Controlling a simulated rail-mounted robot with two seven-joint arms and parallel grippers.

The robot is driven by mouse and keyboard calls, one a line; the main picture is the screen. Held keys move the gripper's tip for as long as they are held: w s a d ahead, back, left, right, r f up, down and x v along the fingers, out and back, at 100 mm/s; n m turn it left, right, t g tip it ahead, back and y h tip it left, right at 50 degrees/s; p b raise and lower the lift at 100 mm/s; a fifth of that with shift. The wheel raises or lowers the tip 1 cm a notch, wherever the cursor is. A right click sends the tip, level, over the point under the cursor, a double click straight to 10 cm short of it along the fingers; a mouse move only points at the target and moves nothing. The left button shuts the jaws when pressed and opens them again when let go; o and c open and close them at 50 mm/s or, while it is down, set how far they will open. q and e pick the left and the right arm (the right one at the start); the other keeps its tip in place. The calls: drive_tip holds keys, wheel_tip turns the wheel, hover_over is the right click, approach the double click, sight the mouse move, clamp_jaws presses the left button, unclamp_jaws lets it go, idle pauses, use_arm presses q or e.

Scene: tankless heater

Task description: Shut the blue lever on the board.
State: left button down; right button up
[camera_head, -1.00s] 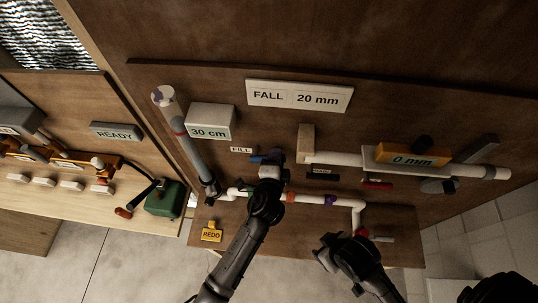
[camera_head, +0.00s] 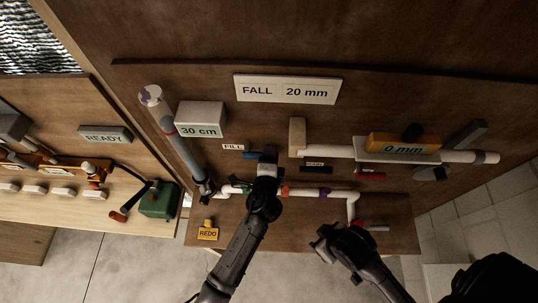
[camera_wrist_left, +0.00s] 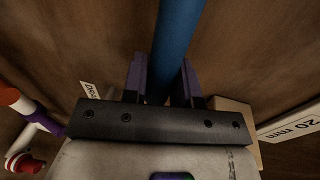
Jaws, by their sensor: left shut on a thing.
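The blue lever (camera_head: 253,156) is on the brown board beside the FILL label, mostly hidden behind my left gripper (camera_head: 268,158) in the head view. In the left wrist view the blue lever (camera_wrist_left: 178,40) runs up between the two purple fingers of my left gripper (camera_wrist_left: 165,80), which is shut on it. My right gripper (camera_head: 322,236) is below the pipe run, near a red-ended fitting.
The white pipe (camera_head: 330,193) with coloured bands runs behind my left wrist. A grey pipe (camera_head: 180,148) rises at left beside the 30 cm block (camera_head: 200,118). A yellow REDO tag (camera_head: 208,232) hangs below. A green box (camera_head: 159,198) is on the left bench.

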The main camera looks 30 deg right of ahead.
use_arm(q)
drive_tip(key=c, duration=1.2)
unclamp_jaws()
drive_tip(key=shift+f, duration=0.15)
drive_tip(key=o, duration=0.3)
drive_tip(key=b+v, duration=0.1)
drive_tip(key=v, duration=1.3)
drive_tip(key=shift+w, duration=0.15)
